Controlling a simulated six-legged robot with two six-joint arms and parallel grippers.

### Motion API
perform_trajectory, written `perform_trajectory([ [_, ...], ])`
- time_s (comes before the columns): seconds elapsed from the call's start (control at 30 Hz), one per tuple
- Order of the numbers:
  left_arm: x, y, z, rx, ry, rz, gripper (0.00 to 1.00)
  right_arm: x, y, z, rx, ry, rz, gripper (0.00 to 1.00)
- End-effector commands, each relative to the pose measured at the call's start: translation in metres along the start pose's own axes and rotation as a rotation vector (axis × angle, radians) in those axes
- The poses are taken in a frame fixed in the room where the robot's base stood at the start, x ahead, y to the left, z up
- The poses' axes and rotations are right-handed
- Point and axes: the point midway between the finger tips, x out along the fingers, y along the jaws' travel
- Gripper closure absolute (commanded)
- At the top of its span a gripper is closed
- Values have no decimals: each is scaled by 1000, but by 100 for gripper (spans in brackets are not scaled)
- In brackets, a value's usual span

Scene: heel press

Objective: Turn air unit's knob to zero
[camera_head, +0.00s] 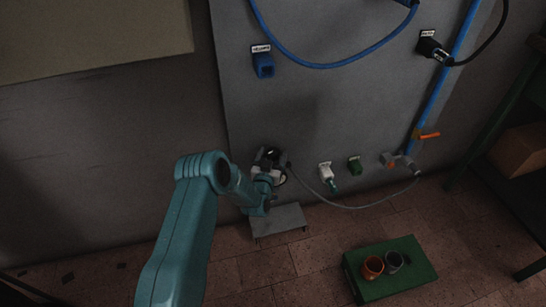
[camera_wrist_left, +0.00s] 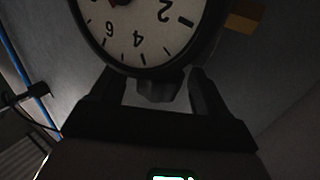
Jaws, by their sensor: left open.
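The air unit (camera_head: 268,155), with a dark round gauge, sits low on the grey wall panel and is partly hidden by my left arm. In the left wrist view the gauge (camera_wrist_left: 150,30) fills the top, its numerals 2, 4 and 6 appearing upside down; its upper part is cut off. A dark knob (camera_wrist_left: 158,91) shows just below the gauge. My left gripper (camera_wrist_left: 155,96) is open, with one finger on each side of the knob; I cannot tell whether they touch it. In the head view the left gripper (camera_head: 269,178) is at the unit. My right gripper is not in view.
A grey plate (camera_head: 278,222) lies below the unit. White (camera_head: 326,173) and green (camera_head: 354,164) connectors are on the panel. A green box (camera_head: 410,282) with two cups stands on the floor.

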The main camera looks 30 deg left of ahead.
Motion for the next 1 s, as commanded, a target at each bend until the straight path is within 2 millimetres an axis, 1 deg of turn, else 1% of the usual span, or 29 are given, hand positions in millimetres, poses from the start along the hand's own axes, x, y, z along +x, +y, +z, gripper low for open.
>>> perform_trajectory([
  [0.13, 7, 0, 0, 0, 0, 1, 25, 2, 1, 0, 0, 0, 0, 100],
  [0.37, 7, 0, 0, 0, 0, 1, 25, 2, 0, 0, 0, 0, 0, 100],
  [0.4, 7, 0, 0, 0, 0, 1, 38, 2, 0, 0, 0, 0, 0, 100],
  [0.47, 7, 0, 0, 0, 0, 1, 57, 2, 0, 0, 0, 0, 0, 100],
  [0.5, 7, 0, 0, 0, 0, 1, 70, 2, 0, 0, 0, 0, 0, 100],
  [0.53, 7, 0, 0, 0, 0, 1, 76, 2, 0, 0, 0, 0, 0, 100],
  [0.77, 7, 1, 0, 1, 1, -8, 76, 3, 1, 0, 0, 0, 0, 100],
  [1.0, 7, 2, 1, 1, 1, -97, 76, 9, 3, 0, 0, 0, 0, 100],
])
